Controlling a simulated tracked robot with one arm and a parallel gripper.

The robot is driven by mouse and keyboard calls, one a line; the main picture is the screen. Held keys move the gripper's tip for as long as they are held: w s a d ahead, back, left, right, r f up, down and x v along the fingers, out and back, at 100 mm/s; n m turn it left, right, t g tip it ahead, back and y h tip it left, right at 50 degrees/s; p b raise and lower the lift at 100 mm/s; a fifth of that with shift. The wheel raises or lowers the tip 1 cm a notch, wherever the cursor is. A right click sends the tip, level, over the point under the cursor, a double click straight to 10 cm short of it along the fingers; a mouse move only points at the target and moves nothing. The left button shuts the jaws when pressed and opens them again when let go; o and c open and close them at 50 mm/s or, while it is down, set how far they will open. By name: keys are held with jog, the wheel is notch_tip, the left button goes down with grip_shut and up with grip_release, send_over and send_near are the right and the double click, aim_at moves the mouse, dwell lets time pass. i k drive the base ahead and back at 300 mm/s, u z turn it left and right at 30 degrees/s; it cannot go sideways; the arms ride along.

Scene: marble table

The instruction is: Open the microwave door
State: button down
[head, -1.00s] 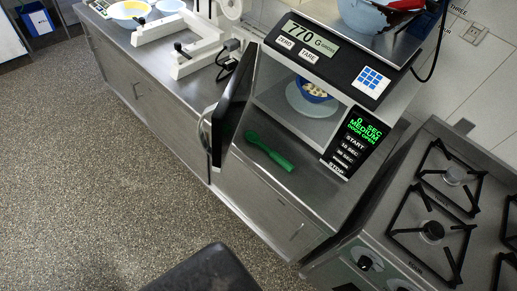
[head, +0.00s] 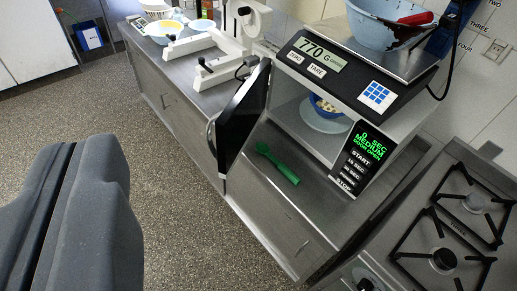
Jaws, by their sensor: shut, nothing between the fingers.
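The microwave (head: 397,174) stands on the steel counter with its door (head: 243,112) swung open to the left. Its panel reads "DOOR OPEN". The door's curved metal handle (head: 211,134) faces the floor side. Inside, a blue bowl (head: 322,107) with pale contents sits on a round plate (head: 325,122). My gripper (head: 66,215) shows large at the lower left, dark grey, its two fingers closed together with a thin seam between them and empty. It is over the floor, well to the left of the door and apart from it.
A green utensil (head: 277,163) lies on the counter in front of the microwave. A scale (head: 345,72) with a blue bowl (head: 384,24) is on top. A gas stove (head: 455,220) stands at the right. Open floor (head: 190,225) lies left of the counter.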

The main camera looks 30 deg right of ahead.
aim_at(235, 125)
jog(key=z, duration=0.05)
jog(key=i, duration=1)
jog(key=u, duration=0.05)
